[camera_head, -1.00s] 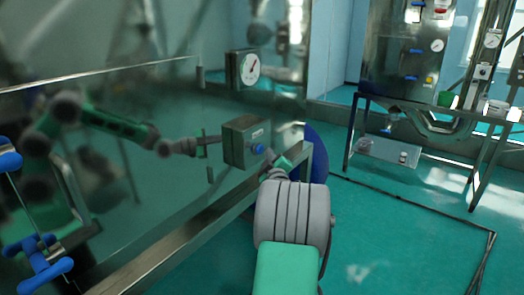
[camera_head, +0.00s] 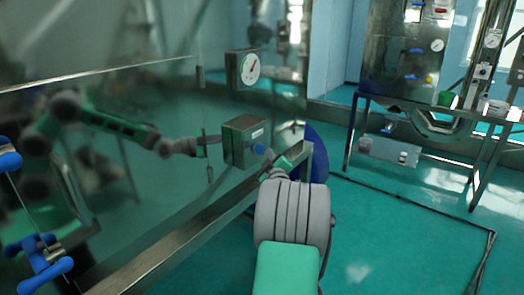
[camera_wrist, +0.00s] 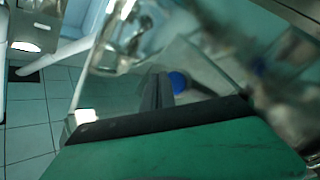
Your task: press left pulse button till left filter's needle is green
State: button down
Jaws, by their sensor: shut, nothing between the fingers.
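A small grey metal box (camera_head: 237,142) sits on the shiny panel in the head view, with a blue round button (camera_head: 259,149) on its right face. Above it is a square gauge with a white dial (camera_head: 250,69). A reddish mark or needle points to its upper right, and the dial is too small to read exactly. My gripper (camera_head: 270,160) is shut and empty, close to the button's right side. Its tips are partly hidden, so I cannot tell contact. In the wrist view the shut fingers (camera_wrist: 158,91) stand just left of the blue button (camera_wrist: 178,82).
The shiny panel (camera_head: 120,110) reflects my arm. A metal rail (camera_head: 190,235) runs below the box, with a dark blue disc (camera_head: 316,145) behind its end. Blue-handled fittings (camera_head: 45,262) are at the left. Metal equipment on a stand (camera_head: 400,60) is at the right, with open green floor before it.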

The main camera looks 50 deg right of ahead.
jog(key=shift+w+f+b, duration=0.1)
jog(key=shift+w+b, duration=0.05)
jog(key=shift+b, duration=0.2)
dwell(0.5)
jog(key=shift+w+a+b, duration=0.1)
jog(key=shift+w+b, duration=0.2)
jog(key=shift+w+b, duration=0.4)
jog(key=shift+w, duration=0.1)
dwell(0.6)
dwell(0.3)
jog(key=shift+s+b, duration=0.9)
jog(key=shift+b, duration=0.1)
